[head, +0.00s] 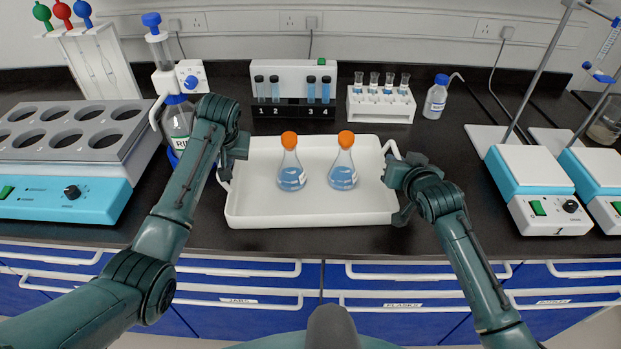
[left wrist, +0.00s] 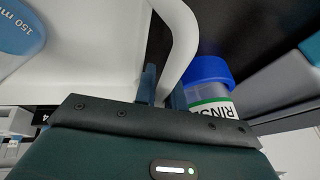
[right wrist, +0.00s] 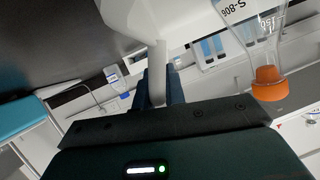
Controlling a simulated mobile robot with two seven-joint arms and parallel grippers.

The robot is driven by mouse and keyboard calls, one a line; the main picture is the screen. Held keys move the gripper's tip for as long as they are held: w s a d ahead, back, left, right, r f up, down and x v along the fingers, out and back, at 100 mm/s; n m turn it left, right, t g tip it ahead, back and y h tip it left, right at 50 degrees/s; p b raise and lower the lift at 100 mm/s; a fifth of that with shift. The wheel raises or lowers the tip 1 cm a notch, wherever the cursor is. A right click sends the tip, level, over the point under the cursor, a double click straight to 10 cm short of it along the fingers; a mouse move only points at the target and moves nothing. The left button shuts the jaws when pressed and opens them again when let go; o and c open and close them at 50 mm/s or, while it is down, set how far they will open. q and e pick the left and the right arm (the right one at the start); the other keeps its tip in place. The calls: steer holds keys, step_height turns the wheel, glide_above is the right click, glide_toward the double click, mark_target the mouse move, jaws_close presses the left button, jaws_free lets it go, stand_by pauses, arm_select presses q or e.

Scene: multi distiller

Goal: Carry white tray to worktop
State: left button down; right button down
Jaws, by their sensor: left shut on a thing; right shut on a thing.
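The white tray (head: 310,216) is on or just above the black worktop (head: 290,240) in the head view; a gap under it cannot be made out. Two flasks with orange caps and blue liquid, a left flask (head: 291,170) and a right flask (head: 343,168), stand upright in it. My left gripper (head: 226,172) is shut on the tray's left handle, which shows between its fingers in the left wrist view (left wrist: 182,45). My right gripper (head: 393,172) is shut on the right handle, seen in the right wrist view (right wrist: 158,70). The fingertips are partly hidden in the head view.
A heating block (head: 70,145) and a rinse bottle (head: 178,122) stand left of the tray, the bottle close to my left gripper. Vial racks (head: 380,105) and a small bottle (head: 436,97) are behind. Hotplate stirrers (head: 530,175) stand at right. Blue drawers (head: 400,275) are below the front edge.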

arm_select(q)
steer(key=shift+r, duration=0.2)
arm_select(e)
steer(key=shift+r, duration=0.15)
